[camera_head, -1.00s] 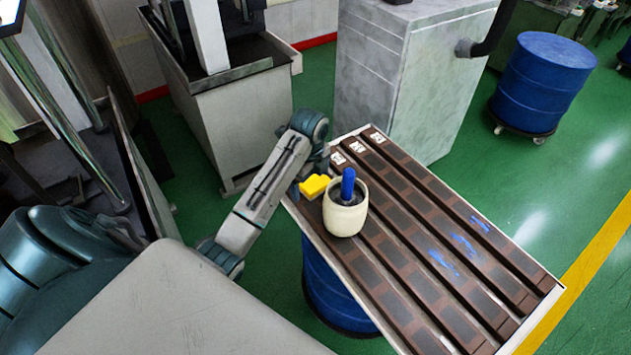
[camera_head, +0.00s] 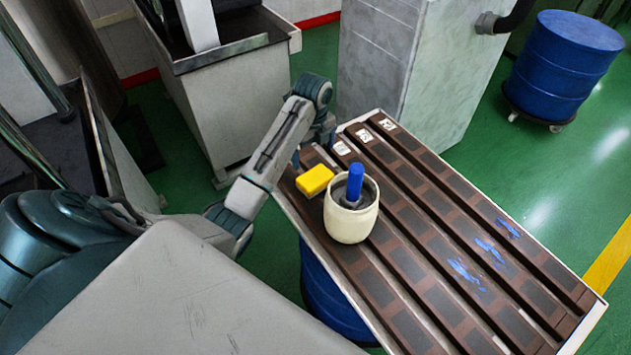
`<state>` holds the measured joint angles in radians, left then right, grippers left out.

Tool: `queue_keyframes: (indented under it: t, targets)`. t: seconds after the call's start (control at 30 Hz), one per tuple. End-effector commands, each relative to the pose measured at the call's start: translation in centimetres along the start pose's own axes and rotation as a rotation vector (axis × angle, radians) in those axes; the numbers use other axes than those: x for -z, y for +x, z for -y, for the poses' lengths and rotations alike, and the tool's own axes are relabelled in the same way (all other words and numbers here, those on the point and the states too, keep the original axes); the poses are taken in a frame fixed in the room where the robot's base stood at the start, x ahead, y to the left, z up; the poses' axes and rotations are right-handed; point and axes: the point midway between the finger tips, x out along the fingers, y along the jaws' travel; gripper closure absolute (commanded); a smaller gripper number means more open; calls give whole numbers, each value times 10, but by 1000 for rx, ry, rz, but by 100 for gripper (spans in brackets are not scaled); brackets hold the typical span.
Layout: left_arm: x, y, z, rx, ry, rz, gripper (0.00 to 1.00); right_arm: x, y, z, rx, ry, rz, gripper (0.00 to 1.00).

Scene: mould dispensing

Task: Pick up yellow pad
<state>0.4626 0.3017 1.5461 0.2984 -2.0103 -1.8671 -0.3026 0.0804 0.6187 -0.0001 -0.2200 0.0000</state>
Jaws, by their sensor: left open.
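The yellow pad (camera_head: 315,180) is a small block lying near the far left corner of the slatted table (camera_head: 592,318). It is just left of a cream pot (camera_head: 350,226) with a blue-handled tool (camera_head: 355,181) standing in it. My left gripper (camera_head: 306,157) is at the table's far left edge, just behind the pad, pointing down. It is open and looks empty, though its fingers are small and partly hidden by my arm. The pad's top and near side are in plain view. My right gripper is not in view.
Brown ridged slats run along the table, with blue smears (camera_head: 465,270) on some and white labels (camera_head: 341,148) at the far end. A grey cabinet (camera_head: 400,75) stands close behind the table.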

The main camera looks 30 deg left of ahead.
Motion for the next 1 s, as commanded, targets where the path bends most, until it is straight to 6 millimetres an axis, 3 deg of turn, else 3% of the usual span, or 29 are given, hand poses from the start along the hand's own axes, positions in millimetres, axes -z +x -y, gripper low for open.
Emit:
queue_keyframes:
  t: [0.23,0.3,0.8,1.0]
  targets:
    - [0,32,0,0,0,0,0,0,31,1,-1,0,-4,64]
    - [1,38,-1,-3,-1,-1,0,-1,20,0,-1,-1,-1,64]
    - [4,98,-4,-2,-1,-1,0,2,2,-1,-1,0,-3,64]
    - [3,103,-3,1,0,1,0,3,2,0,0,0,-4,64]
